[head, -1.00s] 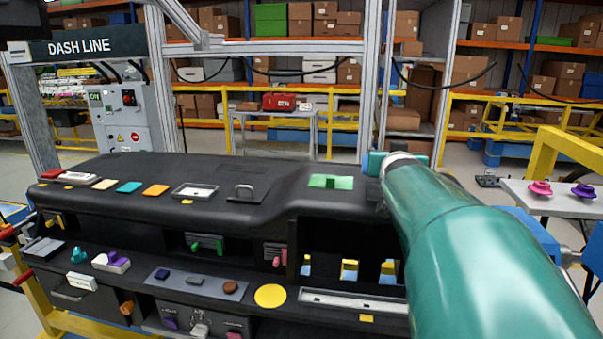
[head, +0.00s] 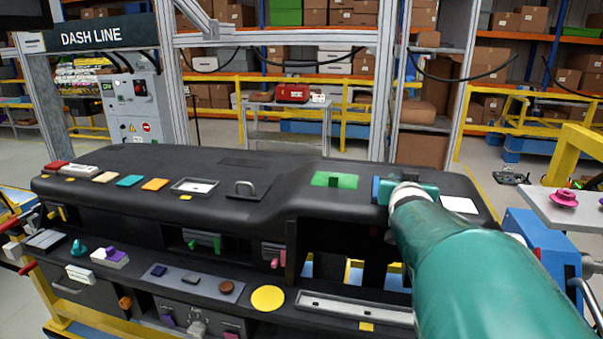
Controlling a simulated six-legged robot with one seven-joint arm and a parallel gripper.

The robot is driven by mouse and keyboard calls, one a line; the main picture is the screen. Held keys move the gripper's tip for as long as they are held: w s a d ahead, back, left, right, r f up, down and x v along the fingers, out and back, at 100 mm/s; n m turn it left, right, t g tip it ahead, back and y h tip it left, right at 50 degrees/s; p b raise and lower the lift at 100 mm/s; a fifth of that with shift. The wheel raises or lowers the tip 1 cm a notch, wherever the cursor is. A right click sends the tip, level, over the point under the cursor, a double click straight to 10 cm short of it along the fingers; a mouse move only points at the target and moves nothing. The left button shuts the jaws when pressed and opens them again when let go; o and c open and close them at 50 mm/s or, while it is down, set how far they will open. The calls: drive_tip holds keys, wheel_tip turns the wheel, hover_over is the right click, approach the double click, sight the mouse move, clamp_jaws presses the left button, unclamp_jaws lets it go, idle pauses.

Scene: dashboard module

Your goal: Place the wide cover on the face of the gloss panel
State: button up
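My teal arm reaches in from the lower right, and my gripper (head: 408,191) is low over the right part of the black dashboard top. Its fingers are mostly hidden behind its own wrist, so I cannot tell whether it is open or holds anything. A blue edge (head: 376,190) shows at its left side; I cannot tell if this is a finger or a held piece. A green plate (head: 334,181) with a raised middle lies left of my gripper. A flat white panel (head: 459,205) lies to its right. I cannot tell for sure which pieces are the wide cover and gloss panel.
A lower shelf holds a yellow disc (head: 268,298) and several small parts. A side table (head: 570,208) with a pink knob stands at right.

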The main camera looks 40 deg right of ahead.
drive_tip(key=shift+a+r, duration=0.1)
drive_tip(key=shift+a, duration=0.1)
drive_tip(key=shift+d, duration=0.1)
drive_tip(key=o, duration=1)
drive_tip(key=shift+s+f, duration=0.1)
drive_tip(key=shift+f, duration=0.1)
drive_tip(key=shift+r, duration=0.15)
